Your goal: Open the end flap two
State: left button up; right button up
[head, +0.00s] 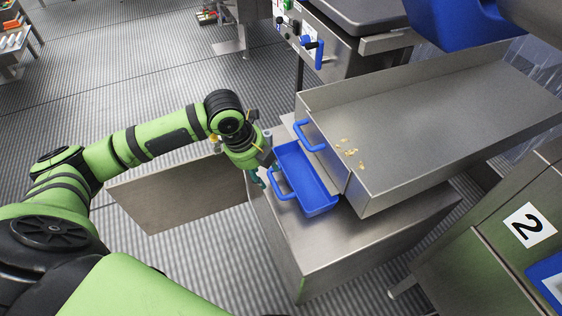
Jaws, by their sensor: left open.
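A steel trough (430,118) lies at the right, and its near-left end is a narrow metal end flap with a blue handle (310,136). The flap looks upright and shut, though I cannot be sure. A blue tray (305,180) with its own blue loop handle (279,186) sits just below that end. My left gripper (263,176) points down beside the tray's left edge, close to the tray handle. It is open, with nothing seen between its fingers; whether it touches the handle cannot be told. My right gripper is not in view.
A steel box (345,245) stands under the tray and trough. A flat metal panel (180,195) sticks out left beneath my arm. A cabinet with a "2" label (528,225) is at the right. Yellow crumbs (350,152) lie in the trough. Open floor (120,80) lies upper left.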

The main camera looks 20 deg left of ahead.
aim_at(314, 139)
jog(key=j+z, duration=0.3)
jog(key=j, duration=0.4)
jog(key=j+z, duration=0.35)
jog(key=j, duration=0.35)
jog(key=i, duration=0.05)
